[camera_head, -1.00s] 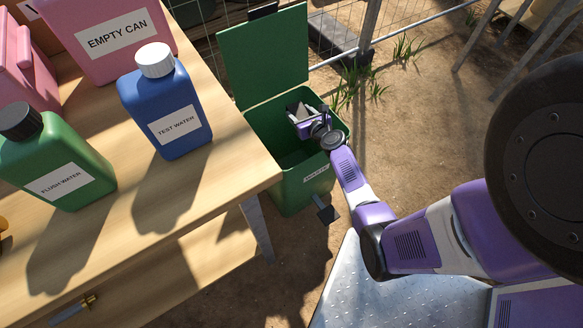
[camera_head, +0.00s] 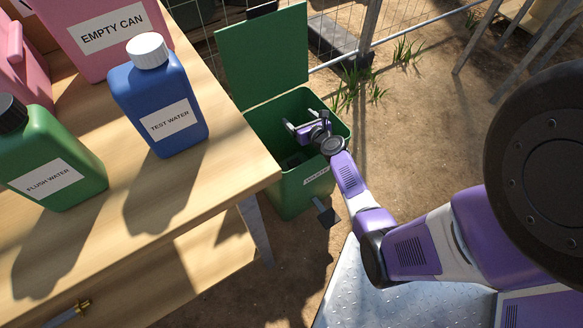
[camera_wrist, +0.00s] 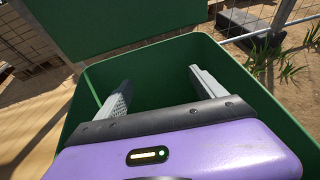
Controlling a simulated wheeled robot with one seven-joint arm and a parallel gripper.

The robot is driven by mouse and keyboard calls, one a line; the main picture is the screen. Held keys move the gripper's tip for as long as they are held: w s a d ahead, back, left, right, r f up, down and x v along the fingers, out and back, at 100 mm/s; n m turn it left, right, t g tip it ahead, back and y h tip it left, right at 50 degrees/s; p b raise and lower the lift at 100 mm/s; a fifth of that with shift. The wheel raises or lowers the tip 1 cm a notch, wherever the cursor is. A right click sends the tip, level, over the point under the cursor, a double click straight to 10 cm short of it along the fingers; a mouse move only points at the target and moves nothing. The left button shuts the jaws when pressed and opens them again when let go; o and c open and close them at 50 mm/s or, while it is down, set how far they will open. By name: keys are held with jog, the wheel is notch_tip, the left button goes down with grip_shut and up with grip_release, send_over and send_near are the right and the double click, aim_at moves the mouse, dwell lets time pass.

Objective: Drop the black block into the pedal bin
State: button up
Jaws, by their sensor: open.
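The green pedal bin (camera_head: 309,176) stands beside the table with its lid (camera_head: 262,58) raised and its pedal (camera_head: 327,213) at the front. My gripper (camera_head: 303,122) is over the bin's opening, with its fingers inside the rim. In the wrist view my gripper (camera_wrist: 159,77) is open, its two grey fingers apart with nothing between them. A dark shape (camera_head: 292,161), seemingly the black block, shows low in the shaded bin below my gripper. It is apart from the fingers. The bin's inside is too dark to show its outline clearly, and the wrist view does not show it.
The wooden table (camera_head: 205,205) at left holds a blue bottle (camera_head: 165,105), a green bottle (camera_head: 50,165) and a pink can (camera_head: 105,35). A wire fence (camera_head: 335,40) runs behind the bin. Open dirt ground lies to the right.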

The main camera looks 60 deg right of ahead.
jog(key=p+v, duration=0.2)
jog(key=v, duration=0.5)
jog(key=shift+s+a, duration=0.2)
jog(key=shift+s, duration=0.05)
jog(key=shift+r, duration=0.1)
